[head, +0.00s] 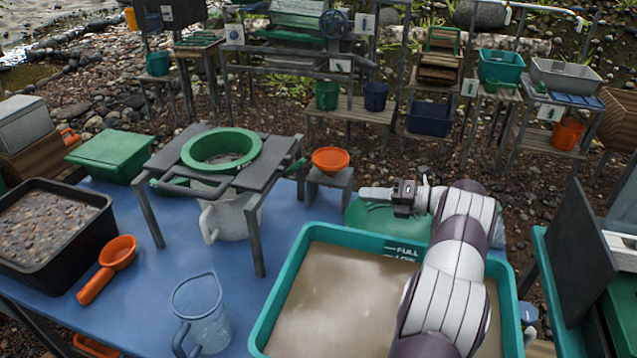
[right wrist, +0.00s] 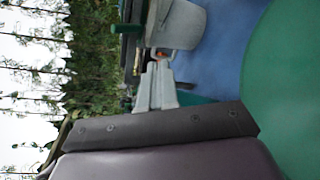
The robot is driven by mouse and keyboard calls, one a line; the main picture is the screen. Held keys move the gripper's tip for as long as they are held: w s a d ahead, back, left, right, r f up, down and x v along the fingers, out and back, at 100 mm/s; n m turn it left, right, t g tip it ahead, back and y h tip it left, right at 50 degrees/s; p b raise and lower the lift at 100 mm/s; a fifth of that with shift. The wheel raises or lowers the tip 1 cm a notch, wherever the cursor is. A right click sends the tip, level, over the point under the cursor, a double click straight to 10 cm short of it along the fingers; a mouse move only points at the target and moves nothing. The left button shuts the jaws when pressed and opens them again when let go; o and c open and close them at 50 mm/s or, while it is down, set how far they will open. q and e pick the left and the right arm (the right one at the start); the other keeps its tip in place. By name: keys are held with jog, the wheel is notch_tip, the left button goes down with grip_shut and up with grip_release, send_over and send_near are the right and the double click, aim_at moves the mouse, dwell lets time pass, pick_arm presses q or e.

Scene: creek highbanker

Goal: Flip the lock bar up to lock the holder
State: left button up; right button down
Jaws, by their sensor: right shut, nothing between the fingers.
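The holder is a grey stand (head: 262,187) on the blue table, with a green ring (head: 220,149) set in its top. A dark grey bar (head: 196,189) runs along the front of the ring; I cannot tell for sure whether it is the lock bar or whether it is up. A white jug (head: 228,219) stands under the ring. My right gripper (head: 362,193) is shut and empty, to the right of the holder and apart from it, pointing left. Its pale fingers (right wrist: 153,88) show in the right wrist view. My left gripper is not in view.
An orange funnel (head: 331,160) on a small grey stand sits between the holder and my right gripper. A teal tub (head: 283,302) of muddy water lies in front, under my right arm. A clear jug (head: 201,310), an orange scoop (head: 112,262) and a black gravel tray (head: 104,229) stand left.

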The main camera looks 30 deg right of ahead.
jog(key=r+n, duration=0.1)
jog(key=n, duration=0.4)
jog(key=n+y+p, duration=0.2)
jog(key=n, duration=0.7)
send_near(293, 168)
notch_tip(293, 168, down, 2)
jog(key=shift+t+h, duration=0.3)
jog(key=w+a+r, duration=0.1)
jog(key=w+a+r+p, duration=0.1)
jog(key=shift+w+a+r, duration=0.15)
jog(key=shift+w+a, duration=0.1)
jog(key=shift+w, duration=0.15)
jog(key=shift+r, duration=0.1)
